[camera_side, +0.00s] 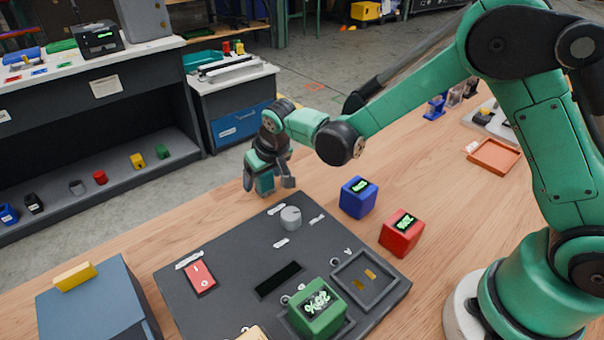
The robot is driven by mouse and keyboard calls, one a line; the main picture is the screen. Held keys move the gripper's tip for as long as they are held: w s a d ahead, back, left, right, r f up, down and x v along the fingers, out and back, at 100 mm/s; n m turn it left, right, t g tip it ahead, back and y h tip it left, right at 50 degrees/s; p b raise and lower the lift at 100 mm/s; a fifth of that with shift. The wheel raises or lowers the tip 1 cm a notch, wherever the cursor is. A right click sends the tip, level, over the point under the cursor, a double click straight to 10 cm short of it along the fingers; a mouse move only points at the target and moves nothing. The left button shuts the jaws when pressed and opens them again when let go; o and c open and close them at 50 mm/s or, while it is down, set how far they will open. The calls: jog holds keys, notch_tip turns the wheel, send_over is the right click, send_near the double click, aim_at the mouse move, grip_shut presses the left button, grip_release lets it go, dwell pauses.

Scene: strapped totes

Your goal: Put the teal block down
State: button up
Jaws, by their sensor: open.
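My gripper (267,184) is open and points down near the far left edge of the dark panel (225,262). A small teal shape shows between its fingers; I cannot tell whether it is a block or part of my gripper. The nearest match to a teal block standing clear is a green block (317,310) with a lit display on top. It sits at or in a square bay at the panel's near side, well away from my gripper. Its lower part and the bay floor are hidden.
A blue block (358,197) and a red block (402,233) stand on the wooden table right of the panel. An empty square bay (352,292) is beside the green block. A grey knob (290,217) rises near my gripper. A blue-grey box (95,305) is at lower left.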

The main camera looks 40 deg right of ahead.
jog(key=v, duration=1.1)
jog(key=s+d+r+t, duration=0.2)
jog(key=s+d, duration=0.6)
jog(key=s, duration=0.4)
jog(key=shift+s+t, duration=0.25)
jog(key=shift+t, duration=0.05)
jog(key=shift+o, duration=0.5)
